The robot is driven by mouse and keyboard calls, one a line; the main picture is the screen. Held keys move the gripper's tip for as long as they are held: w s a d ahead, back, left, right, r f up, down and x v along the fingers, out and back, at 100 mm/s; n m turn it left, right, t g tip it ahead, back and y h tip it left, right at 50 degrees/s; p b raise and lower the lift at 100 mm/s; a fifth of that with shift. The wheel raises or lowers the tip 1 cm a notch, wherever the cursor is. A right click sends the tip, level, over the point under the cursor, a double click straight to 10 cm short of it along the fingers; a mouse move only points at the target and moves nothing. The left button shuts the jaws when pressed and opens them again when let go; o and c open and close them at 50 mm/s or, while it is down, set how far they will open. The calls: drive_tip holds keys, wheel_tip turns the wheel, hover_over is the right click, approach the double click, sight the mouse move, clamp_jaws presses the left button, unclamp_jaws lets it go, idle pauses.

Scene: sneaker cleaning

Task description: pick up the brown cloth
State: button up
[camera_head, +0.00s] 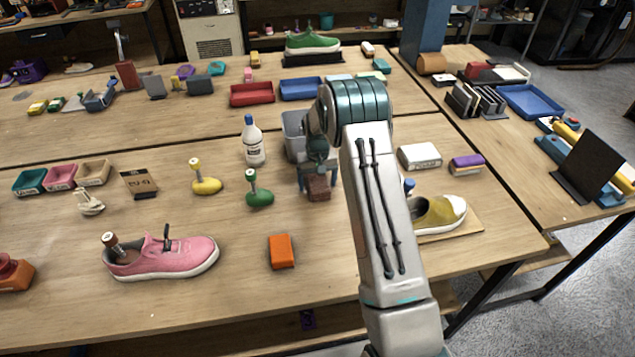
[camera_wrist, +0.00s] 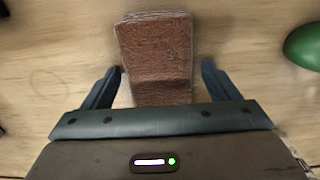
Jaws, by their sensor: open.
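The brown cloth (camera_wrist: 157,50) is a folded, block-like piece lying on the wooden table in the wrist view. In the head view the brown cloth (camera_head: 318,187) shows below my gripper. My gripper (camera_wrist: 160,82) is open, with one dark finger on each side of the cloth's near part. Gaps show between the fingers and the cloth. In the head view my gripper (camera_head: 317,168) points down at the cloth, and my arm hides part of the table to the right.
An orange block (camera_head: 281,251) and a pink sneaker (camera_head: 175,258) are nearer the front. A yellow sneaker (camera_head: 447,213) is right of my arm. Bare table lies in front of the cloth.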

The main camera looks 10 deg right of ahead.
sight(317, 179)
drive_tip(key=c, duration=1.1)
drive_tip(key=shift+r, duration=0.1)
drive_tip(key=shift+w+r+b, duration=0.1)
drive_tip(key=shift+r+b, duration=0.2)
drive_tip(key=shift+r, duration=0.25)
wheel_tip(317, 179, up, 3)
drive_tip(key=shift+f+b, duration=0.2)
drive_tip(key=shift+b, duration=0.35)
drive_tip(key=w+d+r, duration=0.1)
drive_tip(key=d+r, duration=0.1)
drive_tip(key=d, duration=0.1)
drive_tip(key=w+d+r+b, duration=0.1)
drive_tip(key=d+r, duration=0.1)
drive_tip(key=d, duration=0.2)
drive_tip(key=w+d+r+b, duration=0.1)
drive_tip(key=d+r, duration=0.2)
drive_tip(key=d, duration=0.1)
drive_tip(key=shift+d+r, duration=0.1)
drive_tip(key=shift+d, duration=0.05)
drive_tip(key=shift+o, duration=0.7)
